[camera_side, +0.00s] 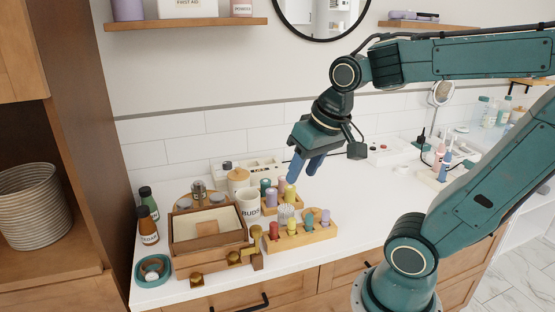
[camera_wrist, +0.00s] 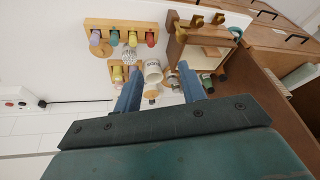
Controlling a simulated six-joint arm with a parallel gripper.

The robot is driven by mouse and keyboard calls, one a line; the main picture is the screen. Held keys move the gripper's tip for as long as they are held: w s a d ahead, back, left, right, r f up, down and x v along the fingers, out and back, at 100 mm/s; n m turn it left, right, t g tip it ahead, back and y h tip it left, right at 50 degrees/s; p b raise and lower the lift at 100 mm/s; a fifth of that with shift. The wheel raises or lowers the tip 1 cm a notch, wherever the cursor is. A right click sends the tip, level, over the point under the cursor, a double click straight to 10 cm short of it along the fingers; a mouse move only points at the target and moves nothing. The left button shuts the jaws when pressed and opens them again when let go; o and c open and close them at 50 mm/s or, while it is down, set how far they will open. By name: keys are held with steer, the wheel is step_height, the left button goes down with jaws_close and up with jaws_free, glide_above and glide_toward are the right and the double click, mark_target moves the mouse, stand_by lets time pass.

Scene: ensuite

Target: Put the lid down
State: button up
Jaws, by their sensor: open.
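My gripper (camera_side: 302,174) is open and empty, with blue fingers pointing down above the counter behind the peg racks. In the wrist view its fingers (camera_wrist: 161,72) are spread apart.
A wooden box (camera_side: 242,237) with brass fittings sits at the left. A front peg rack (camera_side: 300,238) holds several coloured pegs, with another rack behind. Brown and green bottles (camera_side: 148,224) and a teal dish (camera_side: 140,271) edge the counter. Clear counter (camera_side: 365,205) lies right.

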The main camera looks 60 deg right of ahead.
steer(key=s+a+n, duration=0.2)
steer(key=n, duration=0.1)
steer(key=s+a+n+t, duration=0.1)
steer(key=s+a, duration=0.1)
steer(key=shift+s+r+n+y, duration=0.1)
steer(key=shift+r+n+y, duration=0.2)
steer(key=shift+y, duration=0.1)
